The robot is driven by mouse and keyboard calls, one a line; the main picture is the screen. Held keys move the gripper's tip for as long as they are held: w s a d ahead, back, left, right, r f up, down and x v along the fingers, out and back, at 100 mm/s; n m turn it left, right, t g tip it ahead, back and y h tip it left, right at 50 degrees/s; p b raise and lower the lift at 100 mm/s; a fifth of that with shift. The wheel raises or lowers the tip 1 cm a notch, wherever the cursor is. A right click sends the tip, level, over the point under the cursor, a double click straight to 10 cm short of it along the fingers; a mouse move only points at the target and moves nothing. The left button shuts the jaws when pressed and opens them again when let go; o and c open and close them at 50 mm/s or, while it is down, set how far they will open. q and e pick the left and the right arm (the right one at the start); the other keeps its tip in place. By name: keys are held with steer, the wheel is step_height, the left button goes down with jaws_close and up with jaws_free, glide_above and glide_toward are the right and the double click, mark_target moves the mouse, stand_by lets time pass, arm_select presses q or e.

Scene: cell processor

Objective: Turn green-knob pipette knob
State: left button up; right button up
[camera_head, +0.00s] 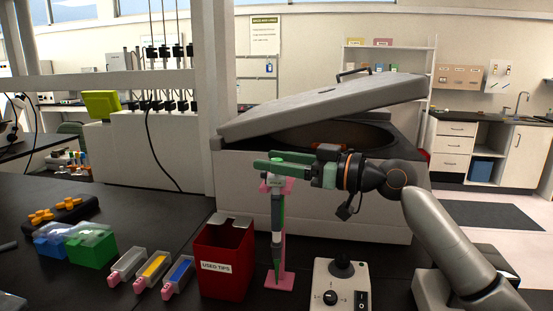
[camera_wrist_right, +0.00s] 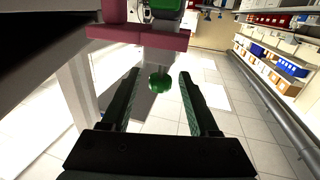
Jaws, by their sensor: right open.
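The green-knob pipette (camera_head: 277,215) stands upright on a pink stand (camera_head: 286,276) on the black bench. Its green knob (camera_wrist_right: 159,83) shows in the right wrist view, between the two fingers and apart from both. My right gripper (camera_head: 268,165) reaches in from the right at the top of the pipette, and its fingers hide the knob in the head view. In the right wrist view the right gripper (camera_wrist_right: 162,97) is open, with a finger on each side of the knob. My left gripper is not in view.
A red used-tips bin (camera_head: 224,262) stands just left of the pipette stand. A white device with a black knob (camera_head: 341,285) stands to its right. A large grey centrifuge with a tilted lid (camera_head: 330,105) is behind. Green and blue boxes (camera_head: 91,246) sit at left.

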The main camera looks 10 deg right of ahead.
jaws_close()
stand_by(0.4)
